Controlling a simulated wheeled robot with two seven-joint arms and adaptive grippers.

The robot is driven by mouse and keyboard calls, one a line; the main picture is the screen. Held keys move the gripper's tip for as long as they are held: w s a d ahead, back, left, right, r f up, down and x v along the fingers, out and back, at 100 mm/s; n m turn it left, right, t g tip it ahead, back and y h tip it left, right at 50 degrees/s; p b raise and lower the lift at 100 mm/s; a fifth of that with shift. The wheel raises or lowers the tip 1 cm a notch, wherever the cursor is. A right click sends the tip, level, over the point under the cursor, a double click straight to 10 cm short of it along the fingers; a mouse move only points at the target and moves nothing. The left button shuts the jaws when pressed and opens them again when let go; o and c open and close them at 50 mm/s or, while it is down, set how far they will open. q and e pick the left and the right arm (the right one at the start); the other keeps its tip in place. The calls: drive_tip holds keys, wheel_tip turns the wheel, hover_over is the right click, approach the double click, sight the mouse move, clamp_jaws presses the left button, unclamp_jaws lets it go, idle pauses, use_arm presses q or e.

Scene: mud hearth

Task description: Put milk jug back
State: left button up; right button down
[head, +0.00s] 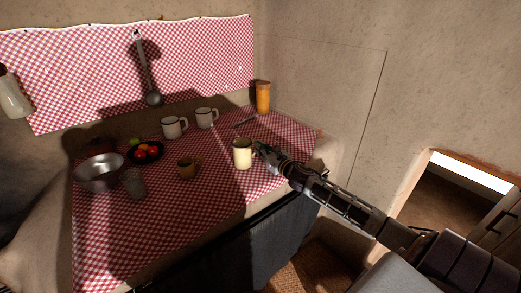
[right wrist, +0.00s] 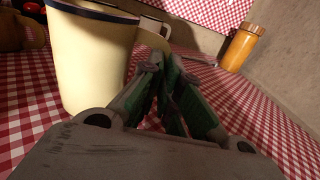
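The milk jug (head: 243,154) is a cream vessel with a dark rim, upright on the red-and-white checked cloth near its front right. My right gripper (head: 261,148) reaches in from the right at the handle side. The jug's base seems to rest on the cloth. My left gripper is not in view.
Two white mugs (head: 174,127) (head: 206,118) stand behind, left of an orange jar (head: 263,97). A brown cup (head: 186,168), a glass (head: 134,184), a metal bowl (head: 99,173) and a dark fruit plate (head: 157,157) stand left. A ladle (head: 146,72) hangs on the wall.

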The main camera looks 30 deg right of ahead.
drive_tip(key=c, duration=2)
unclamp_jaws()
drive_tip(key=shift+f, duration=0.1)
drive_tip(key=shift+c, duration=0.2)
drive_tip(key=o, duration=0.4)
